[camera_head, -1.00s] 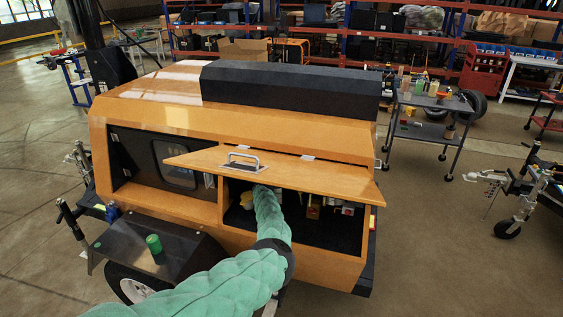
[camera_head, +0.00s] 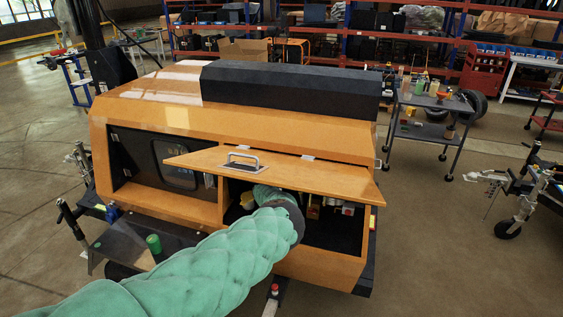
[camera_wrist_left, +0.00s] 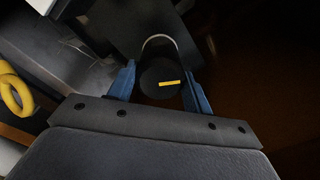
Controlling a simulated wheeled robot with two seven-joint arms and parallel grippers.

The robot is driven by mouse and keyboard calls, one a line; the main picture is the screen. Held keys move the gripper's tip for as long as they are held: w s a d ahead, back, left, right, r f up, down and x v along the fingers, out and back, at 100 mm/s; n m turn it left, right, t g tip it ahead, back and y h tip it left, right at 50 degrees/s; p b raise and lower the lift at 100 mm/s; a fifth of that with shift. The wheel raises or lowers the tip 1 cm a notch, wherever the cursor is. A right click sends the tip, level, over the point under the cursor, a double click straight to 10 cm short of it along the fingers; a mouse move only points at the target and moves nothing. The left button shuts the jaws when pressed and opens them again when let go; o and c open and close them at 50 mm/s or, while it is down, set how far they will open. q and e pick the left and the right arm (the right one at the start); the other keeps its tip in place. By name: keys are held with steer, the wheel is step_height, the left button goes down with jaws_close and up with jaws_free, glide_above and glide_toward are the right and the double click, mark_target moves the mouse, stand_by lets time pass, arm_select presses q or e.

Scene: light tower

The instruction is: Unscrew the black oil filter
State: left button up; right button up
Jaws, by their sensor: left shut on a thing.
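The black oil filter (camera_wrist_left: 160,78) is round with a yellow mark on its end and shows in the left wrist view. My left gripper (camera_wrist_left: 160,88) is shut on it, one blue finger against each side. In the head view my left arm reaches under the raised orange hatch (camera_head: 290,172) into the open bay of the light tower (camera_head: 170,120). The gripper and the filter are hidden there behind my arm and the hatch. My right gripper is not in view.
A yellow ring-shaped part (camera_wrist_left: 14,95) is at the left of the wrist view. A green cylinder (camera_head: 154,243) stands on the dark fender (camera_head: 122,236). The hatch hangs over the bay. A tool cart (camera_head: 420,130) stands at the right.

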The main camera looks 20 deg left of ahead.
arm_select(q)
steer(key=shift+a, duration=0.15)
steer(key=o, duration=1.1)
steer(key=shift+o, duration=0.2)
